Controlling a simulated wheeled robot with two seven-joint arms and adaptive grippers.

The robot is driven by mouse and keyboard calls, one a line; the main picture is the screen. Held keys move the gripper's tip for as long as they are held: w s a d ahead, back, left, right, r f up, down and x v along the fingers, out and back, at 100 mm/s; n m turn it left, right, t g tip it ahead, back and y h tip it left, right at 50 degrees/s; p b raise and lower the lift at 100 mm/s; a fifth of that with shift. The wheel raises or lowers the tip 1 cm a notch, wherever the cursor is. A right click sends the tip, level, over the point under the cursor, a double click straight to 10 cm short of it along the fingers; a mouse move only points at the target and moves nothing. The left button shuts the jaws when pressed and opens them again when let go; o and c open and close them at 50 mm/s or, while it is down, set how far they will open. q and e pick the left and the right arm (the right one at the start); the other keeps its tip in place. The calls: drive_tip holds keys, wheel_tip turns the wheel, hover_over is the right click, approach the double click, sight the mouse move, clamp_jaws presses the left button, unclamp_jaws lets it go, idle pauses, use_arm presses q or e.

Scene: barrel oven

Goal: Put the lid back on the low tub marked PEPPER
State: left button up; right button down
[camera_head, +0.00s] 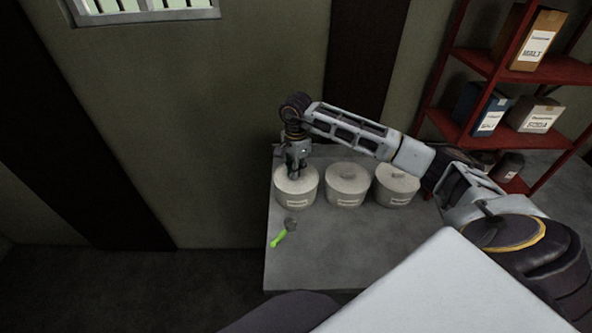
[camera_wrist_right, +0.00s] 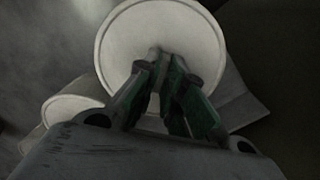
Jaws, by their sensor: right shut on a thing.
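Three low pale tubs stand in a row on the grey table: the left tub (camera_head: 297,197), the middle tub (camera_head: 346,192) and the right tub (camera_head: 398,190). Their labels are too small to read, so I cannot tell which is marked PEPPER. My right gripper (camera_head: 295,175) points down over the left tub. In the wrist view its fingers (camera_wrist_right: 160,85) are shut at the middle of a round pale lid (camera_wrist_right: 125,50), hiding its grip. I cannot tell whether this lid rests on the tub or hovers just above it. My left gripper is out of view.
A green-handled tool (camera_head: 279,238) lies on the table (camera_head: 340,255) in front of the left tub. The front of the table is otherwise clear. A red shelf (camera_head: 545,72) with boxes stands at the right. A wall rises behind the table.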

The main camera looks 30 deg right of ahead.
idle(0.4)
idle(0.3)
drive_tip(key=c, duration=1)
unclamp_jaws()
drive_tip(key=shift+o, duration=0.2)
drive_tip(key=shift+r, duration=0.1)
drive_tip(key=shift+r+p, duration=1.6)
drive_tip(key=shift+r, duration=1.75)
